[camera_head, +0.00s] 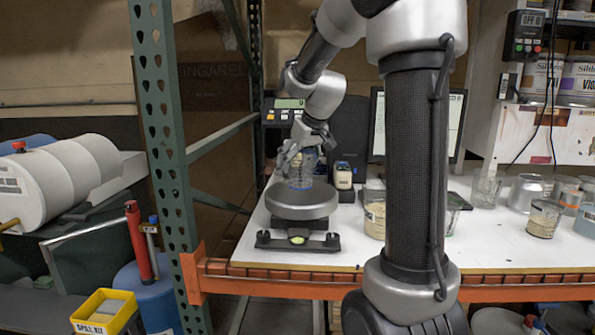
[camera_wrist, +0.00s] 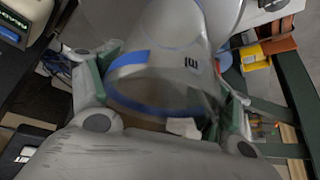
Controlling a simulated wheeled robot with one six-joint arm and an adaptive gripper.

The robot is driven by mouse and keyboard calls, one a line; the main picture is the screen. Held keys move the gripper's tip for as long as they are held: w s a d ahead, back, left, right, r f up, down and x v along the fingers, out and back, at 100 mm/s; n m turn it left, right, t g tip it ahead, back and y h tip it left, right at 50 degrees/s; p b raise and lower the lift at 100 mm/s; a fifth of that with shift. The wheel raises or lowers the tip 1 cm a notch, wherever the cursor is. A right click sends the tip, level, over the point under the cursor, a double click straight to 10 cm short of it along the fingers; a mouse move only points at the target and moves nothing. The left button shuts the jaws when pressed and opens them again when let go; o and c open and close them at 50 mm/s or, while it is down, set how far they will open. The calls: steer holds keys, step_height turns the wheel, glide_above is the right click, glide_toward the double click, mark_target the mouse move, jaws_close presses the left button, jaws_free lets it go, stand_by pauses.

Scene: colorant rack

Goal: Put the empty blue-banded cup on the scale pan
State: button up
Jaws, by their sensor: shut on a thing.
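The clear blue-banded cup (camera_head: 301,171) is held by my gripper (camera_head: 304,150) over the round grey scale pan (camera_head: 302,205). The cup looks upright in the head view. Its base is at or just above the pan's far part; I cannot tell whether they touch. In the wrist view the cup's blue band (camera_wrist: 128,62) shows between the green-padded fingertips of my gripper (camera_wrist: 168,92), one on each side. The cup looks clear and I see no contents. The scale's display (camera_head: 290,104) stands behind the pan.
A small dark-and-yellow device (camera_head: 343,176) stands close right of the pan. A cup with tan contents (camera_head: 375,219) and several other cups stand farther right on the white bench (camera_head: 480,250). A green perforated post (camera_head: 166,130) rises to the left. No other object shows on the pan.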

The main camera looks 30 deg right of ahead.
steer(key=shift+f, duration=1.35)
steer(key=shift+f, duration=0.15)
steer(key=o, duration=0.9)
steer(key=shift+o, duration=0.2)
steer(key=shift+r, duration=0.25)
steer(key=v, duration=1.1)
steer(key=shift+s+r, duration=0.2)
steer(key=shift+r, duration=0.05)
steer(key=s+a+f, duration=0.2)
steer(key=s+f, duration=0.1)
steer(key=s, duration=0.5)
steer(key=s+a+f+g, duration=0.1)
steer(key=s+a+f, duration=0.1)
steer(key=s, duration=0.6)
steer(key=s+a+f+m, duration=0.1)
steer(key=s+a+f, duration=0.2)
steer(key=s, duration=0.5)
steer(key=shift+s+f+g+h, duration=0.3)
steer(key=shift+f+g, duration=0.1)
steer(key=shift+f, duration=0.05)
